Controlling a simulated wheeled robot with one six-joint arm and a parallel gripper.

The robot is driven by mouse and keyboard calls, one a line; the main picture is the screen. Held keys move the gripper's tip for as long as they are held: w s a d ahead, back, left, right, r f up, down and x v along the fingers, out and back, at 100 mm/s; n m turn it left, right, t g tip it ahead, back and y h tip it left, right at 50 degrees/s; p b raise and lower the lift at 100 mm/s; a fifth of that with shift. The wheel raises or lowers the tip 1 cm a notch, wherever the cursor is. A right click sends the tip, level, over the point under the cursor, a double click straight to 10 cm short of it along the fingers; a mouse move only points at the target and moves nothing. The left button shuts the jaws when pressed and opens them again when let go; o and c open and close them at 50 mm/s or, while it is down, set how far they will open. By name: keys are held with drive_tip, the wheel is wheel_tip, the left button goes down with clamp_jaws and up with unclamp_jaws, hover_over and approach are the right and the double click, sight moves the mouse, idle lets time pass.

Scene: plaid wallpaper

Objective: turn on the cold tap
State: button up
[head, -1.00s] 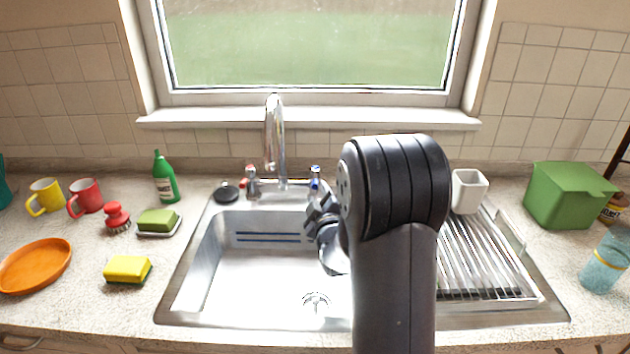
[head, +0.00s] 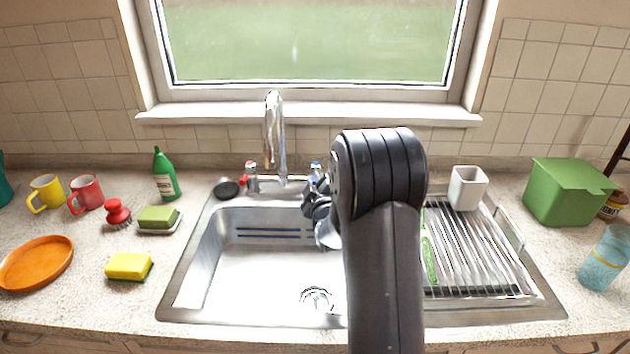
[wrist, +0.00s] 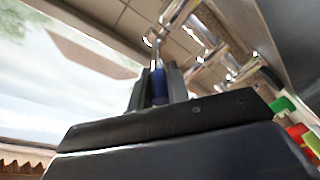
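The cold tap (head: 315,170), with a blue-marked top, stands right of the tall chrome spout (head: 275,135) behind the sink. My gripper (head: 312,192) is just in front of and below it, partly hidden by my arm. In the wrist view, the blue part of the cold tap (wrist: 160,86) shows between the two dark fingers of my gripper (wrist: 161,88). The fingers are apart, with little gap beside the blue part; I cannot tell whether they touch it. The red-marked tap (head: 251,175) stands left of the spout.
The sink basin (head: 260,270) is empty. A black plug (head: 226,189) lies at its back left corner. A drying rack (head: 480,255) with a white cup (head: 467,187) is at the right. A green bottle (head: 165,175) stands left. The window sill (head: 310,114) runs behind the spout.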

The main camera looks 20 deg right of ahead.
clamp_jaws()
drive_tip(key=shift+f, duration=0.1)
drive_tip(key=shift+s+d+r+n+y+b, duration=0.15)
drive_tip(key=shift+d+n+y+b, duration=0.5)
drive_tip(key=shift+y+b, duration=0.4)
drive_tip(key=shift+s+d+r+n+y+b, duration=0.1)
drive_tip(key=shift+d+n+y+b, duration=0.3)
drive_tip(key=shift+n+y+b, duration=0.6)
drive_tip(key=shift+m+y+p, duration=0.25)
drive_tip(key=shift+p, duration=0.05)
drive_tip(key=o, duration=0.5)
unclamp_jaws()
drive_tip(key=shift+f, duration=0.15)
